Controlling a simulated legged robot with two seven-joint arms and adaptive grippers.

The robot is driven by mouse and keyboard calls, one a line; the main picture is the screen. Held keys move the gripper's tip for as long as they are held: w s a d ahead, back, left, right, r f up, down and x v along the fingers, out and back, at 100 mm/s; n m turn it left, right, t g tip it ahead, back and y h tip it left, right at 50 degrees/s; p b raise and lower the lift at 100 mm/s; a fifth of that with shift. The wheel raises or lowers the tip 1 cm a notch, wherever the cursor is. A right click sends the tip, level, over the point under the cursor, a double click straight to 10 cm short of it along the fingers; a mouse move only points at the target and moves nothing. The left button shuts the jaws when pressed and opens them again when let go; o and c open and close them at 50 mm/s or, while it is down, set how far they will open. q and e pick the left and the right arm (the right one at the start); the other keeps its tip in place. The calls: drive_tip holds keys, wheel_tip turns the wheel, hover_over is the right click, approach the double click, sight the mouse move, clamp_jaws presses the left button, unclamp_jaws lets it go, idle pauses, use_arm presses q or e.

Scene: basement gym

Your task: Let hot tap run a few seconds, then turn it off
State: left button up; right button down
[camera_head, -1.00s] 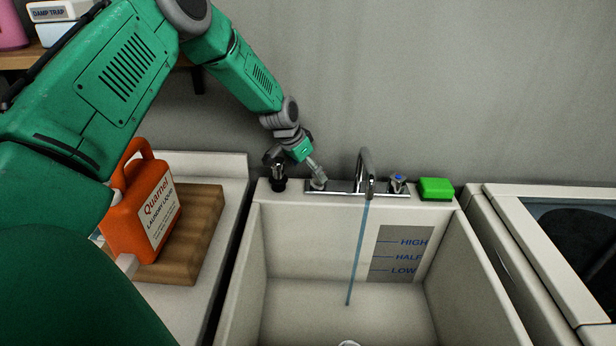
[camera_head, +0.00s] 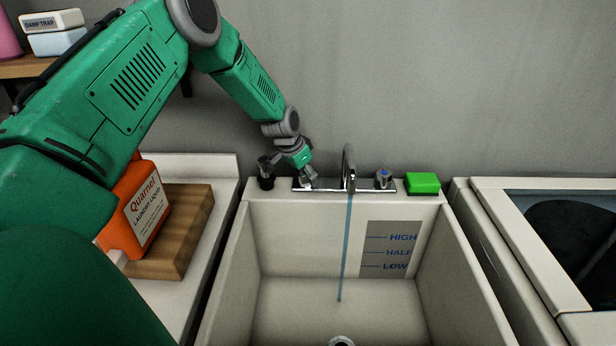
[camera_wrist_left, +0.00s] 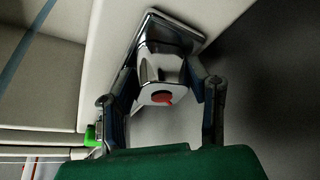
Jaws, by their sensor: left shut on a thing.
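The chrome tap (camera_head: 350,170) stands on the back ledge of the white sink (camera_head: 300,262), and a thin stream of water (camera_head: 345,250) runs from its spout into the basin. My left gripper (camera_head: 307,178) is at the handle on the left end of the tap's base plate. In the left wrist view, my left gripper (camera_wrist_left: 165,98) is shut with its two fingers around the chrome hot handle (camera_wrist_left: 162,68), which has a red mark on its end. A blue-marked handle (camera_head: 383,178) is at the right end, untouched. My right gripper is out of view.
A green sponge (camera_head: 423,183) lies on the ledge at right. A dark fitting (camera_head: 266,172) stands left of my gripper. An orange laundry bottle (camera_head: 145,208) and wooden board (camera_head: 185,235) are on the left counter. A white machine (camera_head: 500,240) is at right.

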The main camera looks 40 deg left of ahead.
use_arm(q)
drive_tip(key=shift+d, duration=0.25)
drive_tip(key=shift+a, duration=0.3)
drive_tip(key=shift+s+a+f, duration=0.1)
drive_tip(key=shift+a, duration=0.15)
drive_tip(key=shift+d+n+y+p, duration=0.4)
drive_tip(key=shift+n+p, duration=0.25)
drive_tip(key=shift+n, duration=0.85)
drive_tip(key=n+y+p, duration=0.1)
drive_tip(key=n, duration=0.1)
drive_tip(key=shift+a+n, duration=0.2)
drive_tip(key=shift+n, duration=0.2)
drive_tip(key=n+y, duration=0.1)
drive_tip(key=n, duration=0.2)
drive_tip(key=shift+d+g, duration=0.1)
drive_tip(key=shift+g, duration=0.3)
drive_tip(key=shift+n+g+y, duration=0.5)
drive_tip(key=shift+n+y, duration=0.1)
drive_tip(key=shift+n, duration=1.3)
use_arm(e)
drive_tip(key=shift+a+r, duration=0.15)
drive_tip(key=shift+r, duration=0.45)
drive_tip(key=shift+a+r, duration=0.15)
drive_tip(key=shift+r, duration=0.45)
